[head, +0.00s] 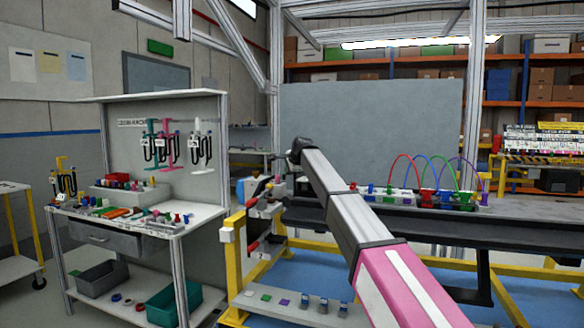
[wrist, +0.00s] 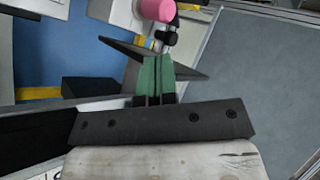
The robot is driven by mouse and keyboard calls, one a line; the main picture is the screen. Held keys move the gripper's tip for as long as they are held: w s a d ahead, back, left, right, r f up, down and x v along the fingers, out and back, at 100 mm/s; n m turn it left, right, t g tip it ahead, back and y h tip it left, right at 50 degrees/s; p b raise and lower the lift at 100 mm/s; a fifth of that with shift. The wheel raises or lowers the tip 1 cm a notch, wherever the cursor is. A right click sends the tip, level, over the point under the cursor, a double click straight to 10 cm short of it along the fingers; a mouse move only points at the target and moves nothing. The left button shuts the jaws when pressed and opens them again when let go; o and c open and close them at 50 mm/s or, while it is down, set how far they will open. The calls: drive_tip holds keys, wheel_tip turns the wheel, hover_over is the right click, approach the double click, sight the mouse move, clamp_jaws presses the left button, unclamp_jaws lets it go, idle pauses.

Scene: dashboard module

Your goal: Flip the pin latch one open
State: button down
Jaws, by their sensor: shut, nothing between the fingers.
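My gripper (wrist: 154,62) shows in the wrist view with its two green fingers together and nothing between them. A pink cylindrical knob (wrist: 158,10) is cut off by the top edge, just beyond the fingertips. A small black part (wrist: 170,38) sits beside and below the knob. I cannot tell whether these belong to pin latch one. In the head view my arm reaches toward the dashboard module, and my gripper cannot be made out clearly. Red handles (head: 251,247) show on the left end of the module's yellow frame (head: 236,266).
A dark beam (head: 400,216) crosses the module. Coloured cable loops (head: 408,160) stand on it at right. A workbench (head: 190,216) with small parts and bins stands at left. A large grey panel (wrist: 262,80) fills the right of the wrist view.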

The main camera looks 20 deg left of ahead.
drive_tip(key=x, duration=0.3)
drive_tip(key=shift+w+d, duration=0.15)
drive_tip(key=shift+w, duration=0.4)
drive_tip(key=shift+w+d, duration=0.15)
drive_tip(key=shift+w, duration=0.4)
drive_tip(key=shift+s, duration=0.15)
drive_tip(key=shift+s+a, duration=0.3)
drive_tip(key=shift+s, duration=0.3)
drive_tip(key=shift+r, duration=0.1)
